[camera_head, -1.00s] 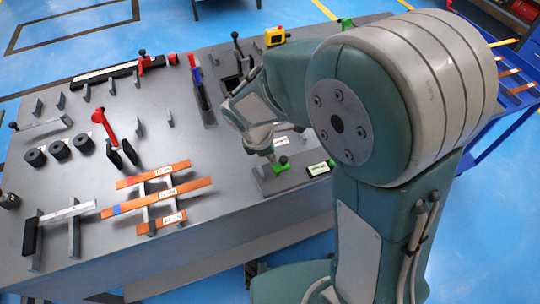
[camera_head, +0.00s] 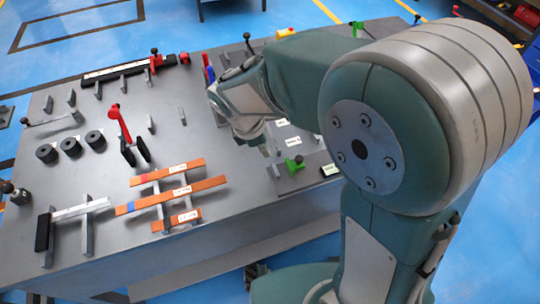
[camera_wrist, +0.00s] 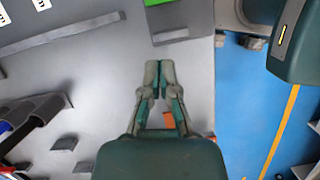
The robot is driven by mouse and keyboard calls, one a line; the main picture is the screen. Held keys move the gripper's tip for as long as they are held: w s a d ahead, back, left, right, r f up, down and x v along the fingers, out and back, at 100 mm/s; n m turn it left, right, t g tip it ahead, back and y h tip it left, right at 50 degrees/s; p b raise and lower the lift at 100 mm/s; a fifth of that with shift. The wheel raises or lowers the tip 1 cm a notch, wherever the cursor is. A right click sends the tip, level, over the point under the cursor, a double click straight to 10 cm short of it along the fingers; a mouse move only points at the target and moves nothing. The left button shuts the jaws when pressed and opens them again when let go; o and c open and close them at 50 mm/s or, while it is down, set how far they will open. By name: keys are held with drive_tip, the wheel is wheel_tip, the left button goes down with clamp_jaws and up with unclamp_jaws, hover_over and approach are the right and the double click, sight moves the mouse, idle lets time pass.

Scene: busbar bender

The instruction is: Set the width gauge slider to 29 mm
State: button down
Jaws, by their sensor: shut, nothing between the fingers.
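A grey plate (camera_head: 307,179) at the bench's right front edge carries a small green slider-like piece (camera_head: 293,164) and white labels. I cannot tell for sure that this is the width gauge, nor read its setting. In the wrist view a green block (camera_wrist: 178,14) stands on a grey plate at the top, ahead of my fingers. My gripper (camera_wrist: 159,66) is shut and empty, its fingertips apart from the green block. In the head view my gripper (camera_head: 267,150) is just left of the green piece, partly hidden by my arm.
A black rail with a white scale (camera_head: 115,70) and a red slider (camera_head: 156,62) lies at the back left. Copper bars (camera_head: 178,191) rest on front supports. A red-handled tool (camera_head: 122,125) and black rollers (camera_head: 71,146) stand left. Blue floor lies beyond the bench.

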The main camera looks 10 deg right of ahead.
drive_tip(key=r, duration=0.3)
drive_tip(key=d+r, duration=0.1)
drive_tip(key=r, duration=0.1)
drive_tip(key=shift+s+r, duration=0.1)
drive_tip(key=shift+r, duration=0.1)
drive_tip(key=c, duration=1)
unclamp_jaws()
drive_tip(key=shift+a+r, duration=0.15)
drive_tip(key=shift+a, duration=0.1)
drive_tip(key=o, duration=0.5)
drive_tip(key=shift+a+m, duration=0.2)
drive_tip(key=shift+m, duration=0.3)
drive_tip(key=shift+o, duration=0.2)
drive_tip(key=m+y, duration=0.4)
drive_tip(key=m, duration=2)
hover_over(299, 157)
wheel_tip(299, 157, down, 10)
drive_tip(key=shift+f, duration=0.35)
